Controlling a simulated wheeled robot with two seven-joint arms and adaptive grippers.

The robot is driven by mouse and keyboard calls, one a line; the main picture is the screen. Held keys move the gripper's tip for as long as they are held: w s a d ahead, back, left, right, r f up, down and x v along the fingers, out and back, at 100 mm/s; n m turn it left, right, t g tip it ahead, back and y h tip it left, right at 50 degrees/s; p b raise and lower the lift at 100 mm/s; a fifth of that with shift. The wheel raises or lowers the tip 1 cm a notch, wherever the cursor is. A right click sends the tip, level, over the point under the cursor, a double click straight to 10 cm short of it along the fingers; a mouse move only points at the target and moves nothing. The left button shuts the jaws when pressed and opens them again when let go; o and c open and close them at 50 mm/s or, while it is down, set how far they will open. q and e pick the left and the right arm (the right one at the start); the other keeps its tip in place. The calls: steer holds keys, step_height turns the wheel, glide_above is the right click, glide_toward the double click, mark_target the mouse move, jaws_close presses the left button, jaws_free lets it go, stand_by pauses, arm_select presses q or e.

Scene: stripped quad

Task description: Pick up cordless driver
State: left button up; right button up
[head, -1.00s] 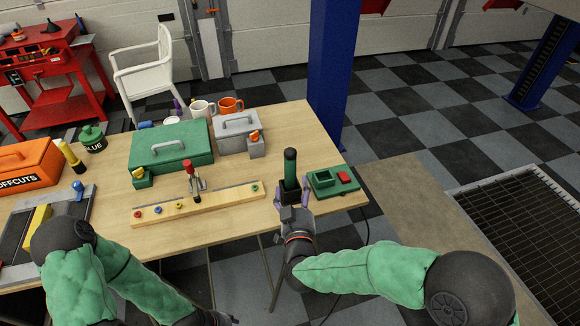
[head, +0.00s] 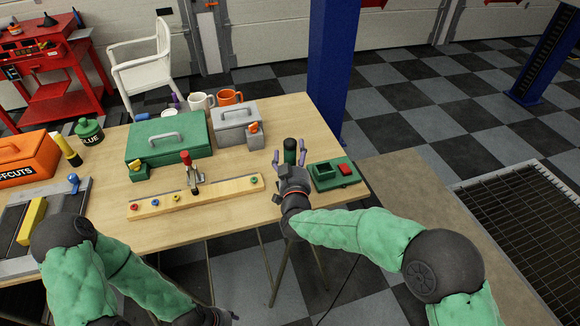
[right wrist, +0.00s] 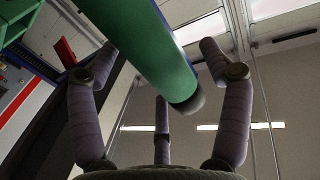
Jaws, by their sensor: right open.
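The cordless driver shows in the head view as an upright green cylinder (head: 290,146) near the right front of the workbench. Its lower part is hidden behind my right gripper (head: 289,156). That gripper is open at the driver, with its fingers spread either side of the green part. In the right wrist view the green cylinder (right wrist: 160,45) with a dark rounded end lies across the space between the open fingers (right wrist: 158,68). I see no clear grip on it. My left gripper (head: 222,317) is low at the bottom edge, mostly cut off.
A green base with a red button (head: 337,174) stands just right of the driver. A wooden strip with a red-handled clamp (head: 221,196) lies to the left.

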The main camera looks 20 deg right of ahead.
steer(key=shift+w+d, duration=0.1)
steer(key=shift+w, duration=0.25)
steer(key=c, duration=1.3)
steer(key=shift+r, duration=0.15)
steer(key=shift+c, duration=0.6)
